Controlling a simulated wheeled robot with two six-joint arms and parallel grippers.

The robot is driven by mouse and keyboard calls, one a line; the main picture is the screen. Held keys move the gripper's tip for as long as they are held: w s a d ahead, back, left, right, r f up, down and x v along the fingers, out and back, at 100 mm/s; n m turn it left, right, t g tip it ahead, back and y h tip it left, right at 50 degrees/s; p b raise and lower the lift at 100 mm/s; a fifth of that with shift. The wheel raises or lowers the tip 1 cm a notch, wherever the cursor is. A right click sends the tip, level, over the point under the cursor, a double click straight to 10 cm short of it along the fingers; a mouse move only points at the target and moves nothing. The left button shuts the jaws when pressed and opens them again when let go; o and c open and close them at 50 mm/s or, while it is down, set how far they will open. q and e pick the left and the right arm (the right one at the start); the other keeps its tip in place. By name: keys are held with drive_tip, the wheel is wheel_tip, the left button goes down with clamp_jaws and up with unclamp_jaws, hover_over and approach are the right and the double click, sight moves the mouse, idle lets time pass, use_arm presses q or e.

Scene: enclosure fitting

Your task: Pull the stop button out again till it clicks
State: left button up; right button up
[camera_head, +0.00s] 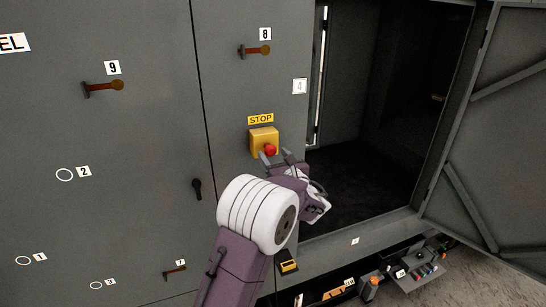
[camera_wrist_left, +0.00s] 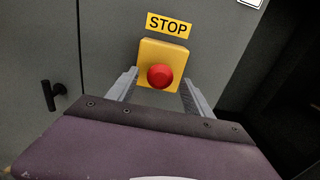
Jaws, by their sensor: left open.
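The red stop button (camera_head: 270,150) sits on a yellow box (camera_head: 257,137) on the grey enclosure front, under a yellow STOP label (camera_head: 260,119). My left gripper (camera_head: 275,155) is open in front of it. In the left wrist view the red button (camera_wrist_left: 160,76) shows between the two grey fingers of my gripper (camera_wrist_left: 160,85), with the yellow box (camera_wrist_left: 161,50) behind. The fingers stand on both sides of the button, with a gap to it on each side. Whether the button is pressed in or out I cannot tell. My right gripper is not in view.
To the right is an open, dark compartment (camera_head: 370,150) with its door (camera_head: 490,130) swung wide. Handles 8 (camera_head: 256,50) and 9 (camera_head: 103,88) stick out of the panels. A dark handle (camera_head: 197,188) is left of my arm. A tray of small items (camera_head: 418,273) is low right.

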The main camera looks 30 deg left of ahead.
use_arm(q)
drive_tip(key=b+v, duration=0.3)
drive_tip(key=v, duration=0.5)
drive_tip(key=shift+s+f, duration=0.1)
